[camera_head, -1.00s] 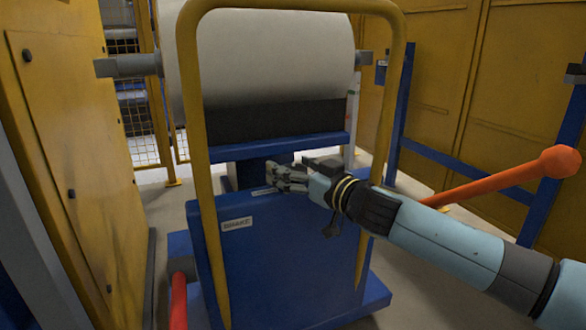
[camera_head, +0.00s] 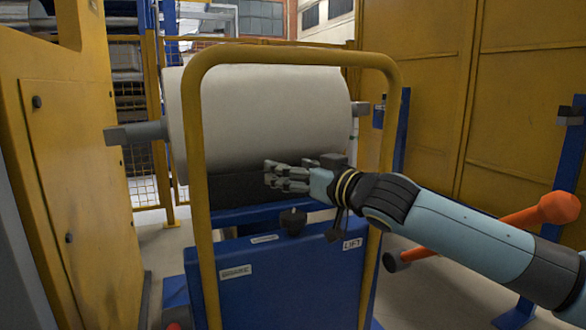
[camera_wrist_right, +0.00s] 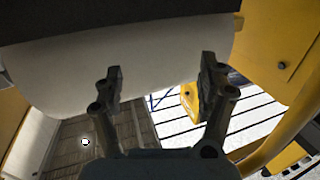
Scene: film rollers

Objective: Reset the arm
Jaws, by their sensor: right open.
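My right arm comes in from the right in the head view. Its gripper (camera_head: 272,174) is in front of the lower part of a large white film roll (camera_head: 270,115), above the blue lift cart (camera_head: 290,275). In the right wrist view the two dark fingers of the gripper (camera_wrist_right: 158,85) stand apart with nothing between them. The roll (camera_wrist_right: 150,65) shows behind and above the fingers there. I cannot tell from these views how far the fingers are from the roll. My left gripper is in neither view.
A yellow tube frame (camera_head: 200,190) rises from the cart around the roll. A black knob (camera_head: 293,221) sits on the cart's top. An orange-red handle (camera_head: 545,211) is behind my forearm. Yellow cabinets stand left (camera_head: 75,160) and right (camera_head: 510,90).

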